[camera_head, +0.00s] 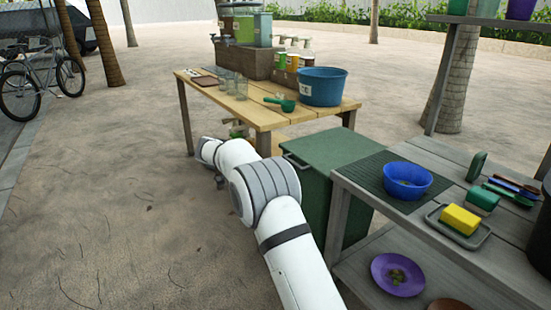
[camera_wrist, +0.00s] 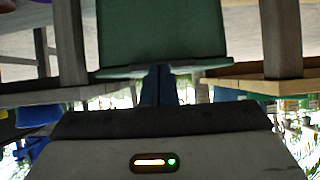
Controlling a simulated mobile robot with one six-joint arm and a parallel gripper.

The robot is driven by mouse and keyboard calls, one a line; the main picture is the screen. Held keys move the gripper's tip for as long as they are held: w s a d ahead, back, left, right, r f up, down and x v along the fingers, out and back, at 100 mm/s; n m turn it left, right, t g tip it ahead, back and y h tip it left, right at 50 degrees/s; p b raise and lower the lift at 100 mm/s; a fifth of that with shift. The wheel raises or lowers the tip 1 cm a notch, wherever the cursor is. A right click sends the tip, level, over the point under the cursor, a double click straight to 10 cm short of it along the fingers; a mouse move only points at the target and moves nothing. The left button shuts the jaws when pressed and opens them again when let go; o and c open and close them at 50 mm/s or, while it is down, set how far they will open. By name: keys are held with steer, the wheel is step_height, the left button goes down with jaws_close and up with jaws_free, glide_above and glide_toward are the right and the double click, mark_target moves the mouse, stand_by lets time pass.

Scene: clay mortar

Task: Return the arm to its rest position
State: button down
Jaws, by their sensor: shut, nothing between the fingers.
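My white arm (camera_head: 299,262) reaches forward from the bottom of the head view, bends at a grey-banded joint (camera_head: 268,182) and runs low beside the wooden table. Its far end is at the table's near left side, and the fingers are hard to make out there. In the wrist view my gripper (camera_wrist: 160,82) shows as dark fingers close together, shut and empty. The wrist picture appears upside down. A green bin (camera_wrist: 160,35) fills its upper middle, beyond the fingers; the bin also stands right of my arm in the head view (camera_head: 318,200).
The wooden table (camera_head: 300,116) holds a blue tub (camera_head: 322,87), a green scoop (camera_head: 284,104) and glasses. The grey bench (camera_head: 355,178) at right holds a blue bowl (camera_head: 407,181) and a yellow sponge (camera_head: 459,219). Open sandy ground (camera_head: 100,210) lies left of my arm.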

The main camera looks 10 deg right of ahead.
steer(key=s+d+r+n+g+y+p, duration=0.25)
steer(key=s+d+r+p, duration=0.25)
steer(key=s+r+p, duration=0.55)
steer(key=s+d+r+n+g+y+p, duration=0.1)
steer(key=s+d+r+n+y+p, duration=0.25)
steer(key=s+r+p, duration=0.6)
steer(key=s+r+n+y+p, duration=0.2)
steer(key=s+r+p, duration=0.4)
steer(key=s, duration=0.7)
steer(key=s+r+n+y+p, duration=0.2)
steer(key=s+r+n+p, duration=0.2)
steer(key=s, duration=1)
step_height(320, 180, up, 3)
steer(key=shift+s+d+r+n+t+y+p, duration=0.15)
steer(key=shift+s+d+n+t+y+p, duration=0.2)
steer(key=shift+p, duration=0.65)
steer(key=shift+a, duration=0.1)
